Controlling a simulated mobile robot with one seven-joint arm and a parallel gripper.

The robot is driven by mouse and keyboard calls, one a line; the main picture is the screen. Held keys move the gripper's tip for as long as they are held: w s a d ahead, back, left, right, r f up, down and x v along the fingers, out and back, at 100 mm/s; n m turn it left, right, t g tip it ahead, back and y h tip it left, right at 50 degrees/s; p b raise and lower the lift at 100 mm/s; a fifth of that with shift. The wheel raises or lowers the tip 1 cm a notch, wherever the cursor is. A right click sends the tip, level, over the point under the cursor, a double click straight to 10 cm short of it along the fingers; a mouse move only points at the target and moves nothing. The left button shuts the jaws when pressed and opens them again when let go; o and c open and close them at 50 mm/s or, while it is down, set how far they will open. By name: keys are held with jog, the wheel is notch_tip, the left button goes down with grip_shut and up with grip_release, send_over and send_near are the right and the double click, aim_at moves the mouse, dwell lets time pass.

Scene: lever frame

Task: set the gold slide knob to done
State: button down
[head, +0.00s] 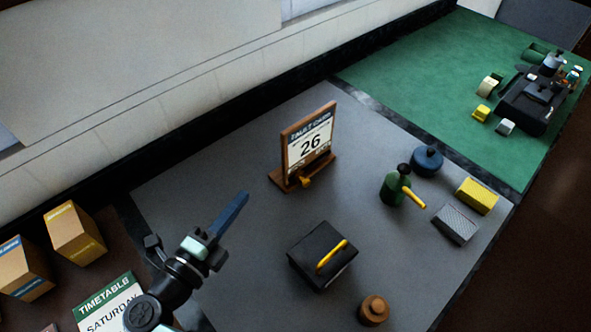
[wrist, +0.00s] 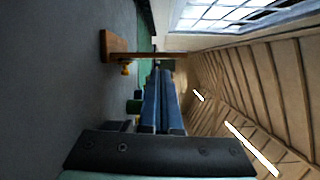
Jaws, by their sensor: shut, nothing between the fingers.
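The gold slide knob (head: 306,181) sits low on the front of a wooden stand (head: 281,178) with an upright card reading "26". Small markings near the knob are too small to read. In the wrist view, which is turned sideways, the knob (wrist: 126,69) sticks out from the stand (wrist: 110,46). My gripper (head: 243,198) is in front of the stand, to the left of the knob and apart from it. Its blue fingers are shut together and empty, and they also show in the wrist view (wrist: 160,76).
A black box with a yellow handle (head: 308,262) stands right of my gripper. A brown knob (head: 373,309), a green object with a yellow lever (head: 391,188), a blue round object (head: 427,162) and yellow (head: 478,194) and grey (head: 456,224) blocks lie farther right. Grey surface between gripper and stand is clear.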

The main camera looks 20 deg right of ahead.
jog(key=s+f+g, duration=0.1)
jog(key=f, duration=0.1)
jog(key=s+f, duration=0.1)
jog(key=f, duration=0.1)
jog(key=s+d+f+g, duration=0.1)
jog(key=s+f, duration=0.1)
jog(key=shift+s+d+f+g, duration=0.1)
jog(key=shift+f+g, duration=0.05)
jog(key=shift+g, duration=0.15)
jog(key=shift+d, duration=0.1)
jog(key=b, duration=0.6)
send_near(303, 180)
jog(key=d, duration=0.1)
jog(key=w+d+f, duration=0.1)
jog(key=d, duration=0.2)
jog(key=shift+w+d+f, duration=0.25)
jog(key=shift+w+d+r+b, duration=0.1)
jog(key=shift+w+d+b, duration=0.2)
jog(key=shift+d+b, duration=0.2)
